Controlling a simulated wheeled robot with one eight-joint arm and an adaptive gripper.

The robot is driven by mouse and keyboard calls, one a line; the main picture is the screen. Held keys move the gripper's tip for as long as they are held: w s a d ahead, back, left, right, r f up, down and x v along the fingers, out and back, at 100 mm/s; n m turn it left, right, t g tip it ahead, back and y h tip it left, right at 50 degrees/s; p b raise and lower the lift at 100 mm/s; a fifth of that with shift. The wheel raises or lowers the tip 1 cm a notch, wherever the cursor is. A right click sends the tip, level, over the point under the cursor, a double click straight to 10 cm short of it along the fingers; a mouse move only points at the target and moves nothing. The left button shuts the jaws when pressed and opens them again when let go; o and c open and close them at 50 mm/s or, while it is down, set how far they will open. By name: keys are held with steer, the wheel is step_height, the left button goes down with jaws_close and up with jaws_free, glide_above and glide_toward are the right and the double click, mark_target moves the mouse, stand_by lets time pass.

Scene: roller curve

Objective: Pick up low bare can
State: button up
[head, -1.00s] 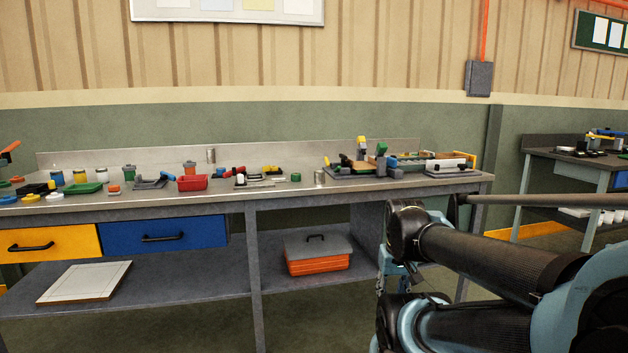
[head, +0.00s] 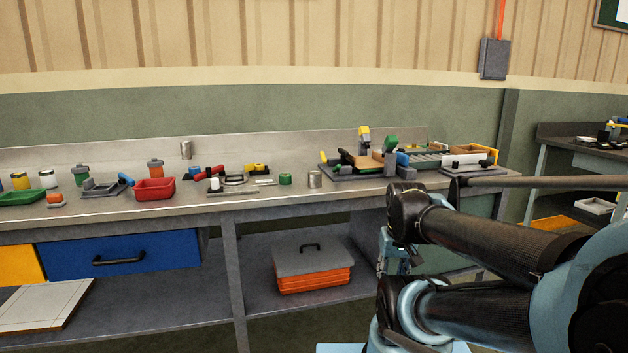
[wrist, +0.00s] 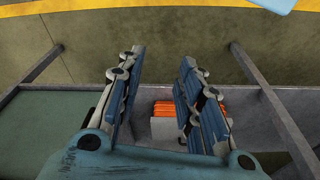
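A bare metal can (head: 314,179) stands upright near the bench's front edge, right of a small green cylinder (head: 285,179). A second bare metal can (head: 185,150) appears higher, against the backsplash; I cannot tell what supports it. My gripper (wrist: 162,58) is open and empty in the wrist view, its two blue-grey fingers well apart. It points down toward the floor and lower shelf, and no can shows between or near the fingers. In the head view my arm is at the right, in front of the bench, and hides most of the gripper.
The workbench (head: 215,208) holds a red bin (head: 155,189), a clamp fixture (head: 370,160) and several small parts. Below are a blue drawer (head: 120,255) and an orange toolbox (head: 312,272) on the shelf. A second bench (head: 560,140) stands at the right. Bench legs flank my gripper.

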steer(key=shift+w+d, duration=0.1)
steer(key=shift+w, duration=0.1)
steer(key=o, duration=0.7)
steer(key=shift+a+r+m, duration=0.15)
steer(key=shift+r, duration=0.5)
steer(key=shift+a+r+m, duration=0.1)
steer(key=shift+r+m, duration=0.05)
steer(key=shift+r, duration=0.45)
steer(key=w+a+r+m+g+y, duration=0.1)
steer(key=w+a+r+m, duration=0.4)
steer(key=w+r, duration=0.55)
steer(key=w+a+r+m+g+y, duration=0.15)
steer(key=w+a+r+m, duration=0.3)
steer(key=w+r, duration=0.6)
steer(key=w+a+r+m+g+y, duration=0.15)
steer(key=w+a+r+m, duration=0.4)
steer(key=w+r, duration=0.55)
steer(key=n, duration=0.1)
glide_toward(316, 173)
steer(key=x, duration=0.5)
steer(key=shift+a+f, duration=0.1)
steer(key=shift+a, duration=0.25)
steer(key=shift+w+x, duration=0.1)
steer(key=shift+x, duration=1.25)
steer(key=shift+w+x, duration=0.15)
steer(key=shift+x, duration=1.2)
